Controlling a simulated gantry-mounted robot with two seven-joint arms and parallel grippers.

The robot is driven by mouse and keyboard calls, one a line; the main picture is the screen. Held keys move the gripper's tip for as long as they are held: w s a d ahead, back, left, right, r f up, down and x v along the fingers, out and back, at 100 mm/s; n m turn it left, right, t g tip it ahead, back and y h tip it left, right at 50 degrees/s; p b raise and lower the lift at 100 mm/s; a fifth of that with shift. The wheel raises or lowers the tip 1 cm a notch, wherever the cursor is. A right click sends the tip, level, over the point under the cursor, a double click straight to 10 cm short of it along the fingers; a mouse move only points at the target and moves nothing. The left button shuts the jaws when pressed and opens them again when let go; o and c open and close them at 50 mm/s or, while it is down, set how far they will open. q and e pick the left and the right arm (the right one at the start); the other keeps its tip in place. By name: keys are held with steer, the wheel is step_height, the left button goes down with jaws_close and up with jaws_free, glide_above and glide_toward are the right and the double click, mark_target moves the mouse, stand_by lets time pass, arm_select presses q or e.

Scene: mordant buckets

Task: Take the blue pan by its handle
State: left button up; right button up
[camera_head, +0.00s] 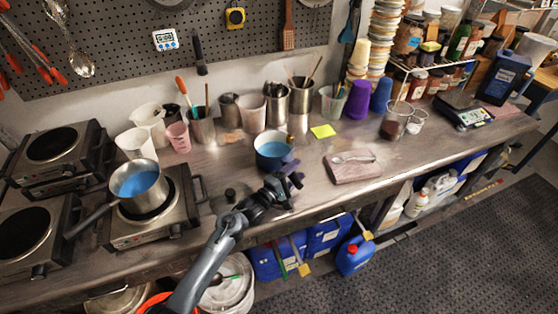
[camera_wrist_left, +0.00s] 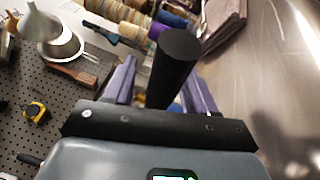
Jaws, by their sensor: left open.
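The blue pan (camera_head: 272,153) stands on the steel bench in the head view, with light blue liquid inside. My left gripper (camera_head: 292,177) is just in front and to the right of it, at the end of my arm. In the left wrist view, a thick black rod, apparently the pan's handle (camera_wrist_left: 175,65), shows between the two purple fingers of my open left gripper (camera_wrist_left: 160,85). I cannot tell whether the fingers touch it. The gripper hides the handle in the head view. My right gripper is not in view.
A steel pan (camera_head: 138,183) with blue liquid stands on a hotplate at left. Cups and utensil pots line the back. The bench's front edge is close to my arm.

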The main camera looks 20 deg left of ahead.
arm_select(q)
steer(key=shift+w, duration=0.1)
jaws_close()
steer(key=shift+r, duration=0.2)
steer(key=shift+r, duration=0.15)
stand_by(0.4)
